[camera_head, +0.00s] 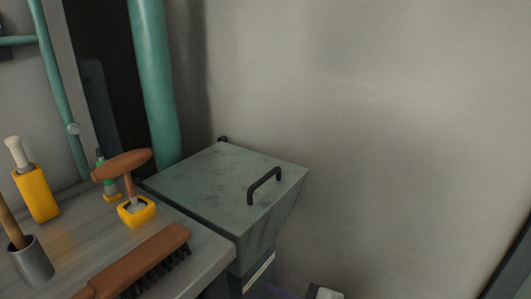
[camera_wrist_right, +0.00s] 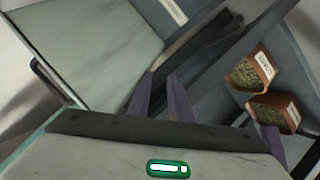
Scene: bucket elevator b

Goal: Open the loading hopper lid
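The loading hopper lid (camera_head: 215,185) is a grey-green mottled plate lying flat and closed on the hopper (camera_head: 258,232). A black bar handle (camera_head: 264,184) stands on its right part. In the right wrist view a pale green panel (camera_wrist_right: 90,45), apparently part of the hopper, fills the upper left, with a dark handle-like bar beside it. My right gripper (camera_wrist_right: 160,80) has two purple fingers with a narrow empty gap between them, apart from the handle. In the head view a white and purple part at the bottom edge seems to be mine. My left gripper is not in view.
A workbench (camera_head: 210,245) left of the hopper holds a brush (camera_head: 140,262), a wooden-handled tool in a yellow holder (camera_head: 137,211) and other tools. A green pipe (camera_head: 153,85) rises behind. Brown labelled boxes (camera_wrist_right: 250,70) lie at right in the wrist view. The wall right of the hopper is bare.

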